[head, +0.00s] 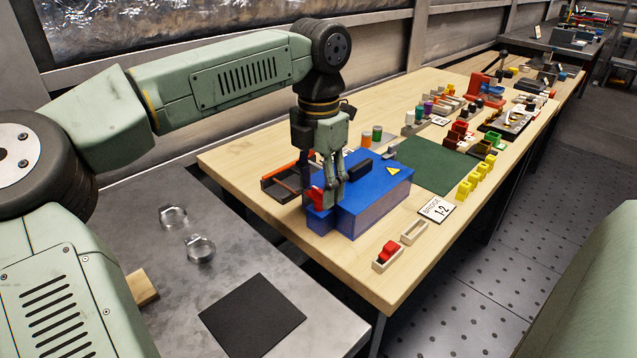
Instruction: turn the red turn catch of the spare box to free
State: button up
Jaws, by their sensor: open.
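The spare box is taken to be the blue box (372,205) with a yellow warning mark and a dark handle (361,168) on top, near the front left of the wooden table. The red turn catch (316,194) shows at the box's left end, partly hidden by the gripper. My gripper (334,200) points down over that end, fingers apart, right beside the catch. I cannot tell whether the fingers touch or straddle it, or which way the catch is turned.
A dark tray (281,184) lies behind the box's left end. Coloured cylinders (377,133) stand behind it. A green mat (433,163) and a "Bridge 1-2" sign (437,209) lie to the right. A red part in a small holder (388,254) is in front.

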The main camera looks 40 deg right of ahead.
aim_at(319, 190)
notch_tip(319, 190, up, 12)
dwell(0.4)
dwell(0.5)
